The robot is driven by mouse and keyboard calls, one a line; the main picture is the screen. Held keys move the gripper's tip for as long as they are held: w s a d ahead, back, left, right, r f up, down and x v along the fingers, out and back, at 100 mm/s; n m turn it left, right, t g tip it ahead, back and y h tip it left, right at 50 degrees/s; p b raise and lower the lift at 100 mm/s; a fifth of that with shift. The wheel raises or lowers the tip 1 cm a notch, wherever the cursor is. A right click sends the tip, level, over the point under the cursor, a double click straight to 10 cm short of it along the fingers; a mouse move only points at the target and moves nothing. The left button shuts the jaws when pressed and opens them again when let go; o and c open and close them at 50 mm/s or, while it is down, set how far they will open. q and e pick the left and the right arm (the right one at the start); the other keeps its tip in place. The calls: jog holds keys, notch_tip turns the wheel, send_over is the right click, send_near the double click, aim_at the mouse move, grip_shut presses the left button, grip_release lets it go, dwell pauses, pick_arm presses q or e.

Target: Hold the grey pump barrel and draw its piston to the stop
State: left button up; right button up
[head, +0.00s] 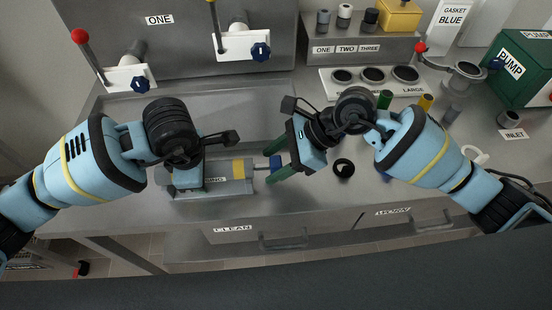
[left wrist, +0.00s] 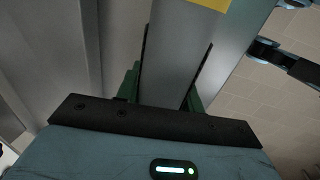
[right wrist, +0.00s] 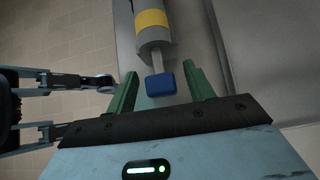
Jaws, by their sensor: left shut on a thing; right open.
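The grey pump barrel (head: 214,187), with a yellow band, lies along the bench front. In the left wrist view the barrel (left wrist: 185,60) runs between my left gripper's green fingers, which are shut on it. In the head view the left gripper (head: 187,178) is at the barrel's left part, its fingers mostly hidden. A short grey rod comes out of the barrel's right end to a blue piston handle (head: 275,163). My right gripper (head: 270,166) is open around it. In the right wrist view the handle (right wrist: 161,86) sits between the green fingers, with gaps on both sides.
A black ring (head: 343,168) lies on the bench right of my right gripper. Behind are a board with round holes (head: 330,88), a green PUMP box (head: 522,68) and levers on white plates (head: 243,45). Drawers, one labelled CLEAN (head: 233,228), are below the front edge.

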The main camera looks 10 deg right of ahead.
jog(key=shift+c, duration=0.4)
grip_shut()
jog(key=d, duration=0.7)
jog(key=shift+d, duration=0.2)
pick_arm(q)
jog(key=shift+a, duration=0.1)
pick_arm(e)
jog(key=shift+d, duration=0.1)
jog(key=shift+c, duration=0.9)
grip_release()
jog(key=shift+o, duration=1.3)
